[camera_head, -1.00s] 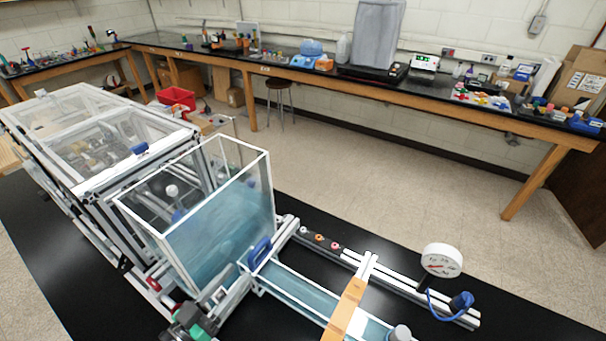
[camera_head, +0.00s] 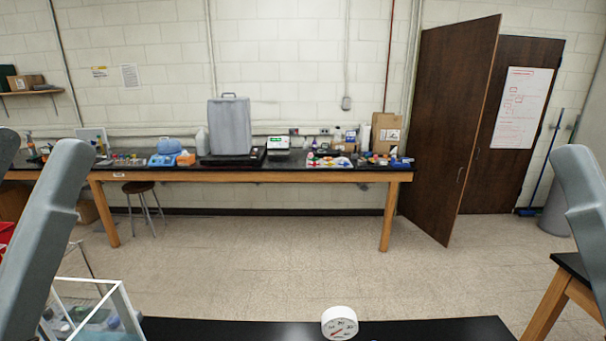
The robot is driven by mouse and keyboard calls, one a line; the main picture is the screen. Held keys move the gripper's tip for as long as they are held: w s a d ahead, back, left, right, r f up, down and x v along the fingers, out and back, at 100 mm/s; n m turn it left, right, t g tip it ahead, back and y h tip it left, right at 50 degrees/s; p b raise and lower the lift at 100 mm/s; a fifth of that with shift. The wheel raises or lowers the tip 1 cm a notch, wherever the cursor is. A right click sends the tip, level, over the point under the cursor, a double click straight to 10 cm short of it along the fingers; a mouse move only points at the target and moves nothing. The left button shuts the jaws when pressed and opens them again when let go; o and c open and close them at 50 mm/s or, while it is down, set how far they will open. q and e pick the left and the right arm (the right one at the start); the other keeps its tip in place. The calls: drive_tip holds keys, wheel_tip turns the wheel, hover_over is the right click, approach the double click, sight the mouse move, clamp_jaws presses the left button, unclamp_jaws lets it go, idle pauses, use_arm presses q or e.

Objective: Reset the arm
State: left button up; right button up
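Parts of my two grey arms show at the left and right edges of the head view. The left arm (camera_head: 45,240) rises tilted along the left side, and the right arm (camera_head: 585,215) along the right side. Neither gripper is in the picture, so their fingers are hidden. The white-framed clear tank (camera_head: 125,300) shows only in part at the bottom left. The white round gauge (camera_head: 339,322) stands at the black table's edge (camera_head: 430,330) at the bottom middle.
A long wooden bench with a black top (camera_head: 300,174) runs along the back wall, holding a grey covered box (camera_head: 230,127) and small items. A stool (camera_head: 141,190) stands under it. A brown door (camera_head: 455,130) is at the right. The floor (camera_head: 270,260) between is clear.

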use_arm(q)
wheel_tip(320, 180, up, 23)
drive_tip(key=a+n+y+p, duration=0.2)
drive_tip(key=n+y+p, duration=0.2)
drive_tip(key=p, duration=2)
drive_tip(key=shift+w+a+r+n, duration=0.2)
drive_tip(key=shift+w+a+n, duration=0.1)
drive_tip(key=shift+w, duration=0.05)
wheel_tip(320, 180, down, 25)
drive_tip(key=b, duration=2.4)
drive_tip(key=shift+b, duration=0.4)
